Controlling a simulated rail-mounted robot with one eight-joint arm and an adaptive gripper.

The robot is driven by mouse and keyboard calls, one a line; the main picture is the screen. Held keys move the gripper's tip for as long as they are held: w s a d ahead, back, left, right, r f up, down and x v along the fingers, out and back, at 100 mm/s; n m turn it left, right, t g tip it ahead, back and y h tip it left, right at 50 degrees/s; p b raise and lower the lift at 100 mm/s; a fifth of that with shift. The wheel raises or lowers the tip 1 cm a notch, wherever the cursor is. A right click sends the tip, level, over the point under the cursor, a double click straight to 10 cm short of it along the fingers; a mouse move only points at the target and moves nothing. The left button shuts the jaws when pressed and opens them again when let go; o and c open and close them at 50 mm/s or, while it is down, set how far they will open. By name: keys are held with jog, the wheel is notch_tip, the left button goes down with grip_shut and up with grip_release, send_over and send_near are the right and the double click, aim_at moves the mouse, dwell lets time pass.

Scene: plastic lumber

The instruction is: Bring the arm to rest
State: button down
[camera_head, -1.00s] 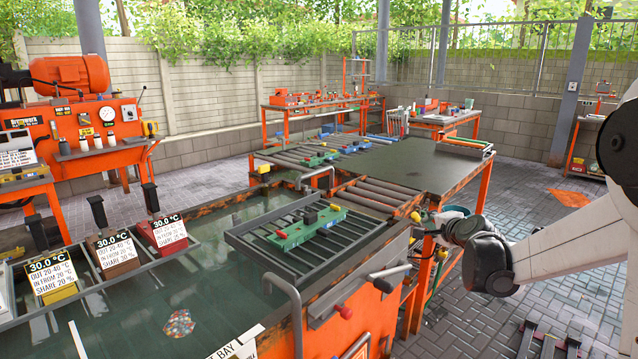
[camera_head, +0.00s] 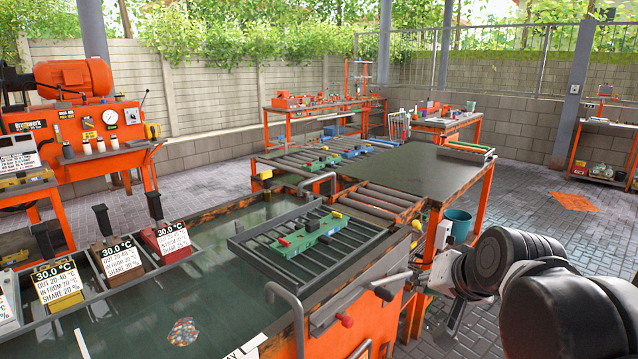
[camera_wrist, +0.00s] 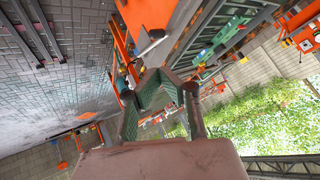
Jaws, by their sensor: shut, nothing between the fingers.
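My arm (camera_head: 545,285) reaches in from the lower right of the head view, with its black wrist joints beside the front right end of the orange tank bench. My gripper (camera_wrist: 158,82) shows in the wrist view with its two green-grey fingers closed together and nothing between them. The wrist view is tilted, with paving on the left and hedge at lower right. In the head view the gripper is mostly hidden beyond the wrist, low beside the bench, apart from the rack.
A slatted rack (camera_head: 245,243) on the water tank (camera_head: 130,310) holds a green block (camera_head: 308,231). Paving at right is open.

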jog(key=s+f+n+g+h+p, duration=0.1)
jog(key=s+f+n+g, duration=0.1)
jog(key=s, duration=1.1)
jog(key=shift+s+f+n, duration=0.4)
jog(key=shift+f+n, duration=0.45)
jog(key=shift+n, duration=0.15)
